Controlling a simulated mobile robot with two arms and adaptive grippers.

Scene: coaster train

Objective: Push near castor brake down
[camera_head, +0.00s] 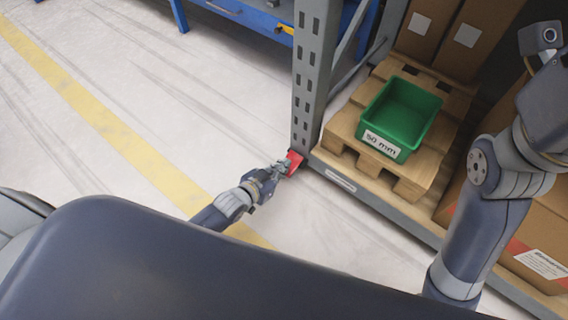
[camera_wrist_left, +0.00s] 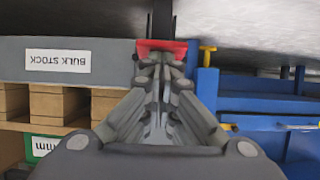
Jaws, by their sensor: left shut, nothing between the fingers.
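My left gripper (camera_head: 284,168) is shut and empty, low over the floor at the foot of the grey rack upright. In the left wrist view its fingertips (camera_wrist_left: 160,62) come together just in front of a red piece (camera_wrist_left: 162,45). The red piece (camera_head: 295,161) sits at the base of the upright; contact with it cannot be told. A blue bench or cart (camera_head: 238,13) stands at the back, with a small yellow part (camera_wrist_left: 207,49) showing in the wrist view. I cannot make out a castor or its brake clearly.
The grey rack (camera_head: 304,85) holds a pallet (camera_head: 345,127) with a green bin (camera_head: 404,112) labelled 50 mm. Cardboard boxes (camera_head: 545,215) stand at the right. My right arm crosses before the rack. The floor left is open, with a yellow stripe (camera_head: 95,110).

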